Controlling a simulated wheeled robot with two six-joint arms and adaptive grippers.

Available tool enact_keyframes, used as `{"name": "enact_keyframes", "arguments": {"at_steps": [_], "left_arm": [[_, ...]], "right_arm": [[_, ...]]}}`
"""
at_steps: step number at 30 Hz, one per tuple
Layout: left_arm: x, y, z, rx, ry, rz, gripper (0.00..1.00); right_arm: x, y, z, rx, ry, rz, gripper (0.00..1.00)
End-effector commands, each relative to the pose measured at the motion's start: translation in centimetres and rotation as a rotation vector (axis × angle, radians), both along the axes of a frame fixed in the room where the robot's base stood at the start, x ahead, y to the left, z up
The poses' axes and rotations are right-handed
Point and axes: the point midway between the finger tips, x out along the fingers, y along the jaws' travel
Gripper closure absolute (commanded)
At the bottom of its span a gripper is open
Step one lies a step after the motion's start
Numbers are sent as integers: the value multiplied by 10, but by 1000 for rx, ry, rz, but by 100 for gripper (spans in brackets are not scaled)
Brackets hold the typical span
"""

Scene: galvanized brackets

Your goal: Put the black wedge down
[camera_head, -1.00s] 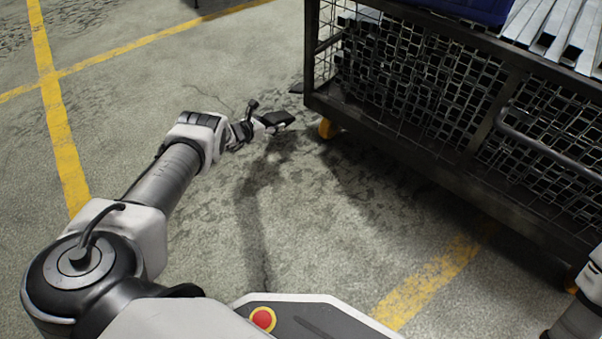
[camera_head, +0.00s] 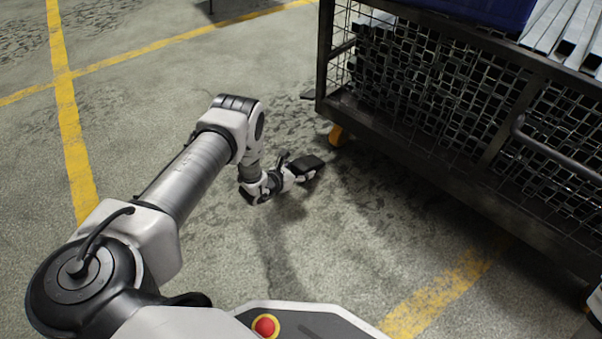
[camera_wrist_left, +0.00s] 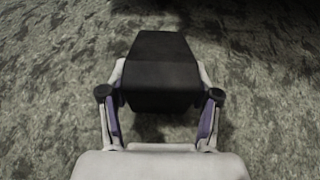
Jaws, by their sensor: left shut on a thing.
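The black wedge (camera_head: 306,164) is held at the end of my left arm, in front of the cart's near left corner in the head view. My left gripper (camera_head: 299,175) is shut on it. In the left wrist view the wedge (camera_wrist_left: 161,72) sits between the two fingers of my left gripper (camera_wrist_left: 161,112), with its far end pointing away from the palm. Concrete floor shows around it. I cannot tell how far the wedge is above the floor. My right gripper is not in view.
A dark wire-mesh cart (camera_head: 480,175) with metal profiles stands at the right, on an orange caster (camera_head: 337,136). A small dark piece (camera_head: 307,96) shows at its left edge. A blue bin (camera_head: 470,10) sits on top. The floor (camera_head: 240,55) left of the cart is clear.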

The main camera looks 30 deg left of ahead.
Motion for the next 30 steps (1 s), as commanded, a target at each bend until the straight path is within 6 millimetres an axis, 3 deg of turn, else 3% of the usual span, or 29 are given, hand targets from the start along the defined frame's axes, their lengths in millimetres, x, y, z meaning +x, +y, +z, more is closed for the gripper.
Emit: {"name": "enact_keyframes", "arguments": {"at_steps": [5, 6, 7, 8, 20, 23, 30], "left_arm": [[0, 0, 1, 0, -1, 0, 100], [0, 0, 0, 0, 1, -1, 28], [0, 0, 0, 0, 1, -1, 17], [0, 0, 0, 0, 1, -1, 13], [-5, 1, 7, -1, 2, 0, 13], [-21, 4, 16, -1, 5, 1, 13], [-77, 14, 42, -2, 5, 2, 13]], "right_arm": [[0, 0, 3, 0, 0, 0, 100], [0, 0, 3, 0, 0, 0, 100], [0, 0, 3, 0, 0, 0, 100], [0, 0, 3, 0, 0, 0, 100], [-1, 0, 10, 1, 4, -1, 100], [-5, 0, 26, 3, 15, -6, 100], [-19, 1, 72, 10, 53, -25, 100]]}}
